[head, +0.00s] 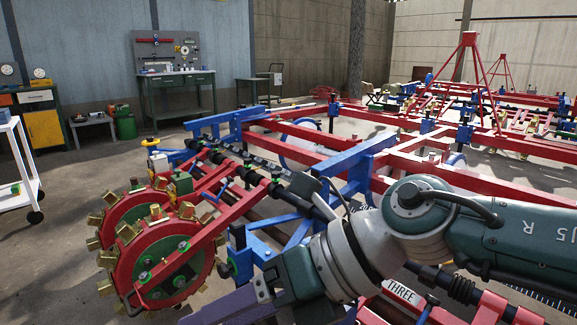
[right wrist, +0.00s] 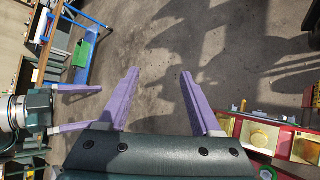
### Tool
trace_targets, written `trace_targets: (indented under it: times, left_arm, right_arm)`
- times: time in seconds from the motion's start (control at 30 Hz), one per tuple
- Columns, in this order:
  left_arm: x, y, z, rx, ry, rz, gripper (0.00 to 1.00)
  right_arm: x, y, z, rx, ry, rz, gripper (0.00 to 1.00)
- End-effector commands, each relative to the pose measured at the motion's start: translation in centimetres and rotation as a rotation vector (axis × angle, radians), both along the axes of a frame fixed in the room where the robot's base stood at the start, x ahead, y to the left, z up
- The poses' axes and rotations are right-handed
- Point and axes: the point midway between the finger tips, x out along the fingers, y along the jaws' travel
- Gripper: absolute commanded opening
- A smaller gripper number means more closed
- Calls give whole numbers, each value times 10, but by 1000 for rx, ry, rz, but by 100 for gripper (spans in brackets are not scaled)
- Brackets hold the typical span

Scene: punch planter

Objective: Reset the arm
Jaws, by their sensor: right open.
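My right arm comes in from the right in the head view, reaching across the front of the red and blue planter (head: 345,160). Its gripper (head: 240,305) is partly cut off at the bottom edge, with a purple finger showing. In the right wrist view my right gripper (right wrist: 160,72) has its two purple fingers spread apart, with only concrete floor seen between them. My left gripper shows at the left of the right wrist view (right wrist: 98,107), its two purple fingers apart and nothing seen between them. It is not in the head view.
Red punch wheels (head: 165,262) with brass-coloured cups stand left of my right gripper. They appear close to it in the picture. A white cart (head: 18,165) stands at far left, and a workbench (head: 178,78) at the back wall. Open floor (head: 80,270) lies left of the wheels.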

Motion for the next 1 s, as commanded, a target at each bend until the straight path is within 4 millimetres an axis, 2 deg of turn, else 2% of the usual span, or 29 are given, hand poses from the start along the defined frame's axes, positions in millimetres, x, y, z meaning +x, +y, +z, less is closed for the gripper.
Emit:
trace_targets:
  times: [0.03, 0.07, 0.1, 0.17, 0.2, 0.27, 0.3, 0.33, 0.43, 0.5, 0.57, 0.6, 0.67, 0.7, 0.77, 0.8, 0.93, 0.97, 1.0]
  left_arm:
    - [0, 0, 32, 0, 0, 0, 100]
    - [0, 0, 42, 0, 0, 0, 100]
    - [0, 0, 55, 0, 0, -1, 100]
    - [0, 0, 77, 0, 0, -1, 100]
    - [0, 0, 93, 0, 0, -1, 100]
    - [0, 0, 119, 1, 1, -1, 100]
    - [0, 0, 135, 1, 0, -1, 100]
    - [0, 0, 147, 1, 0, -1, 100]
    - [0, 0, 186, 1, -1, -1, 100]
    - [0, 0, 214, 0, -1, -1, 100]
    - [0, 0, 235, 0, -1, -1, 100]
    - [0, 0, 248, 0, -1, -1, 100]
    - [0, 0, 266, 0, -1, -1, 100]
    - [0, 0, 277, 0, -1, -1, 100]
    - [0, 0, 291, 0, -1, -1, 100]
    - [0, 0, 300, 0, -1, -1, 100]
    - [0, 0, 326, 0, 0, -1, 100]
    - [0, 0, 334, 0, 0, 0, 100]
    - [0, 0, 349, 0, 1, 0, 100]
  right_arm:
    - [-3, 24, 51, 152, 28, -85, 65]
    - [-1, 35, 75, 242, 44, -149, 65]
    - [4, 44, 108, 363, 78, -244, 65]
    - [15, 47, 159, 545, 143, -409, 65]
    - [24, 41, 193, 665, 201, -536, 65]
    - [40, 19, 237, 837, 308, -752, 65]
    - [49, -3, 258, 937, 386, -905, 65]
    - [54, -22, 270, 1004, 453, -1022, 65]
    - [56, -92, 287, 1171, 682, -1419, 65]
    - [40, -139, 284, 1233, 855, -1698, 65]
    - [14, -172, 278, 1248, 1002, -1924, 65]
    - [-7, -190, 273, 1241, 1094, -2063, 65]
    - [-41, -210, 269, 1209, 1221, -2250, 65]
    - [-65, -220, 269, 1175, 1298, -2362, 65]
    - [-101, -230, 270, 1110, 1401, -2509, 65]
    - [-123, -235, 274, -1049, -1441, 2564, 65]
    - [-192, -244, 293, -756, -1395, 2443, 65]
    - [-202, -244, 302, -712, -1387, 2424, 65]
    - [-197, -243, 317, -729, -1394, 2432, 65]
